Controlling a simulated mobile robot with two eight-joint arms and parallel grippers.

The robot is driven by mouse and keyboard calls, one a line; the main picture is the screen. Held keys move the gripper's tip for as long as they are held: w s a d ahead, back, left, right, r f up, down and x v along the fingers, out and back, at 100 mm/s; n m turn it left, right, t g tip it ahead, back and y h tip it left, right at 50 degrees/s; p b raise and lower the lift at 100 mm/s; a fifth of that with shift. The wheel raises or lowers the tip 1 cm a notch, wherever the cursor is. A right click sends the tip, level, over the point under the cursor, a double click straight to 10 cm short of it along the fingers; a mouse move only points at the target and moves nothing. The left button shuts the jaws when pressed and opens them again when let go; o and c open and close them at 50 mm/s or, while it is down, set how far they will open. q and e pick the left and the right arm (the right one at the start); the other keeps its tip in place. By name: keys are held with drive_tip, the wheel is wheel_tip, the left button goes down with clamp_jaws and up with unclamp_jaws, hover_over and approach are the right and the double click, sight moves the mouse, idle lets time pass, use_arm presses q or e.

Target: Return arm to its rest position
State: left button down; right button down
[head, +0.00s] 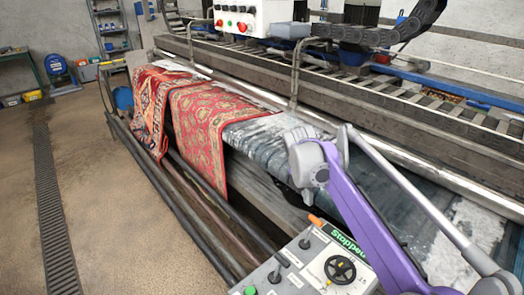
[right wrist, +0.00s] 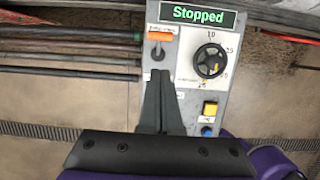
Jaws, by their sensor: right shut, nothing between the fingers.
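My right gripper (right wrist: 160,74) is shut and empty in the right wrist view. The orange lever (head: 317,221) and the green display (head: 346,242) reading "Stopped" show at the panel's top. My left gripper is not in view.
A black dial (head: 340,269) sits on the panel. Red patterned rugs (head: 203,125) hang over the washing machine's front. Long pipes (head: 180,200) run along its side. A yellow button (right wrist: 210,109) is right of my fingers. The floor (head: 115,225) at left is open, with a drain grate (head: 57,215).

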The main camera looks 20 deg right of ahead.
drive_tip(key=s+a+f+m+t+y, duration=0.1)
drive_tip(key=s+a+f+m, duration=0.3)
drive_tip(key=s+m, duration=0.3)
drive_tip(key=s+a+f+m+t+y, duration=0.1)
drive_tip(key=s+a+f+m, duration=0.3)
drive_tip(key=s+m, duration=0.3)
drive_tip(key=s+a+f+m+t+y, duration=0.1)
drive_tip(key=s+a+f+m+t, duration=0.1)
drive_tip(key=s+a+f+m, duration=0.2)
drive_tip(key=s+a+m, duration=0.2)
drive_tip(key=s+m, duration=0.2)
drive_tip(key=s, duration=0.2)
drive_tip(key=shift+f, duration=0.25)
drive_tip(key=shift+a, duration=0.1)
